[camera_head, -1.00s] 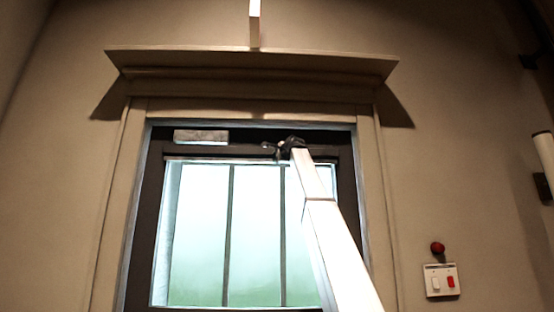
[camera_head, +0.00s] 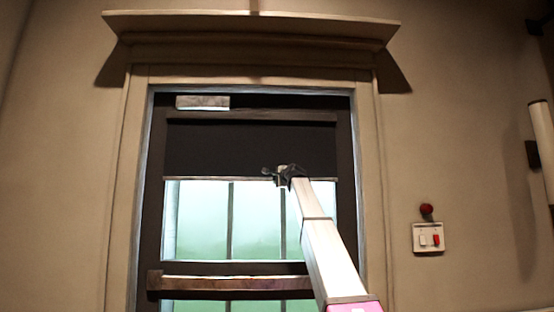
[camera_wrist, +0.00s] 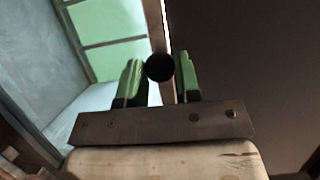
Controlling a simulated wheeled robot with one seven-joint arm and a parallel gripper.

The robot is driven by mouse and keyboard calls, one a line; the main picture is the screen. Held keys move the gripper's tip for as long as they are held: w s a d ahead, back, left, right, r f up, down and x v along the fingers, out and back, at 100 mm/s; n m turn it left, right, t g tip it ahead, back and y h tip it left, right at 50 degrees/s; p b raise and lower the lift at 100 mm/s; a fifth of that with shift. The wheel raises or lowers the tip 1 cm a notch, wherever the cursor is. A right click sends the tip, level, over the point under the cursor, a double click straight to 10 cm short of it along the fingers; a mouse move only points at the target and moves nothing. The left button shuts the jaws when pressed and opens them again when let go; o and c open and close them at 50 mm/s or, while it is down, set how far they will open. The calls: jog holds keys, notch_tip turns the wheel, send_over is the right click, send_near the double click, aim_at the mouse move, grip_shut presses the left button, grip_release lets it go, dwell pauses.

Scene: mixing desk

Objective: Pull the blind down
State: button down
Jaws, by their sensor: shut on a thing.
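The dark blind (camera_head: 230,148) covers the upper part of the window in the head view, and its pale bottom edge lies level with my gripper. My gripper (camera_head: 270,174) is at that bottom edge, right of the middle. In the wrist view the green fingers of my gripper (camera_wrist: 160,78) are shut on a round dark knob (camera_wrist: 160,67) at the blind's edge. The blind's dark sheet (camera_wrist: 245,80) fills the right side of the wrist view. Below the blind, the window panes (camera_head: 205,220) are uncovered.
The dark door frame (camera_head: 149,210) surrounds the window, with a wooden bar (camera_head: 230,283) across it below. A switch panel (camera_head: 428,238) with a red button above it is on the wall to the right. A ledge (camera_head: 250,28) juts out above the door.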

notch_tip(320, 180, down, 35)
jog(key=shift+f, duration=0.2)
jog(key=c, duration=0.9)
grip_release()
jog(key=shift+f, duration=0.15)
jog(key=shift+c, duration=0.2)
jog(key=shift+o, duration=0.7)
jog(key=v, duration=1)
jog(key=shift+s, duration=0.4)
jog(key=shift+d, duration=0.1)
